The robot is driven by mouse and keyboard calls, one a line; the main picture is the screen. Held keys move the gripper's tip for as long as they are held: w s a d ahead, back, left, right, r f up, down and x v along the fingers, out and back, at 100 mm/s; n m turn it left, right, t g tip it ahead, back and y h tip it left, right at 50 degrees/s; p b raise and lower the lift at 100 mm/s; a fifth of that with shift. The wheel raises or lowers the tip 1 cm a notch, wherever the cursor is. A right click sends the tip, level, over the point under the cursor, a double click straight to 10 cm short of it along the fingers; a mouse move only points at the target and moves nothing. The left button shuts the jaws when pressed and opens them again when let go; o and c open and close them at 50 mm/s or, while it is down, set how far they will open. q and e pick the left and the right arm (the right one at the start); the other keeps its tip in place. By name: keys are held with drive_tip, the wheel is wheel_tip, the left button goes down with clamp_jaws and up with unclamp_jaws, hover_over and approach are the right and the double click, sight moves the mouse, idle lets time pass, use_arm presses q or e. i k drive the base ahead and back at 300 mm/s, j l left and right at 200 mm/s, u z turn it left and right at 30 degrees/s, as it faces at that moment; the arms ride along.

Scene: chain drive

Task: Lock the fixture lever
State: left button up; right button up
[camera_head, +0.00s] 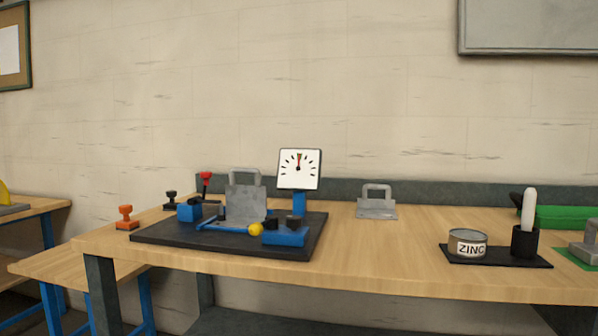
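The fixture is a dark base plate (170,235) on the wooden table. A blue lever (222,226) with a yellow ball knob (256,229) lies low across its front part, the knob toward the right. A blue block (189,211) stands at the left of the plate, and a blue block with dark tops (285,237) at the front right. A grey metal part with a handle (245,203) stands upright between them. A white dial gauge (299,169) rises on a blue post behind. Neither of my grippers is in view.
Behind the plate's left side is a red-topped handle (205,178). Left of the plate are an orange stamp (126,217) and a black stamp (171,199). Another grey handled part (377,203), a ZINC tin (467,243) and a black cup (524,241) stand right. The table's centre front is clear.

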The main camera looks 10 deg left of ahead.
sight(271, 223)
drive_tip(key=i+l, duration=0.1)
drive_tip(key=l, duration=0.9)
drive_tip(key=l+u, duration=0.1)
drive_tip(key=l, duration=0.9)
drive_tip(key=i, duration=0.05)
